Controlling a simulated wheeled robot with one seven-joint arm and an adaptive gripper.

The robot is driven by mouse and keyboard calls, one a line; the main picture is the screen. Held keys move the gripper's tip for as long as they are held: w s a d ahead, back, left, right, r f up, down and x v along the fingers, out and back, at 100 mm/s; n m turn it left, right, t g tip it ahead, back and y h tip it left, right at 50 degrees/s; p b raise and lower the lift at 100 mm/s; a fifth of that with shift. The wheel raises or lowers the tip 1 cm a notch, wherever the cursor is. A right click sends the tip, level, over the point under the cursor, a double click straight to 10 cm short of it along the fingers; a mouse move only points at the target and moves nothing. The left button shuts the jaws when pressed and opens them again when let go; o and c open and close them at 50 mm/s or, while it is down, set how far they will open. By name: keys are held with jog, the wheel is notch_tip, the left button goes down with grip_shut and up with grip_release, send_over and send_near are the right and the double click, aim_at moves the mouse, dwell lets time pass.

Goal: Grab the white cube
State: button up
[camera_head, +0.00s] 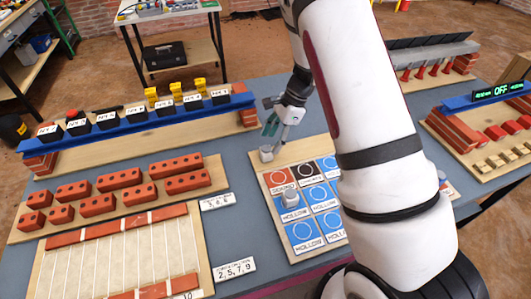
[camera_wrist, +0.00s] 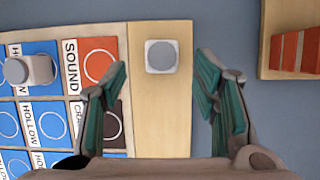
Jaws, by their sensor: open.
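A white cube (camera_wrist: 161,56) with a grey round top sits on the bare wooden strip of the board (camera_wrist: 160,120). In the head view this cube (camera_head: 266,154) is at the board's far left corner. In the head view my gripper (camera_head: 273,130) is above that cube, with nothing between the fingers.
The board has an orange SOUND tile (camera_head: 281,177), a dark tile and several blue HOLLOW tiles. Red bricks (camera_head: 118,180) lie on a wooden board at left. Behind stands a blue beam (camera_head: 140,118) with black labelled boxes. My arm hides part of the tile board.

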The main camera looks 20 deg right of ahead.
aim_at(268, 147)
jog(key=shift+p+x, duration=0.3)
jog(key=shift+x, duration=2.55)
jog(key=shift+w+a, duration=0.1)
jog(key=c, duration=1.3)
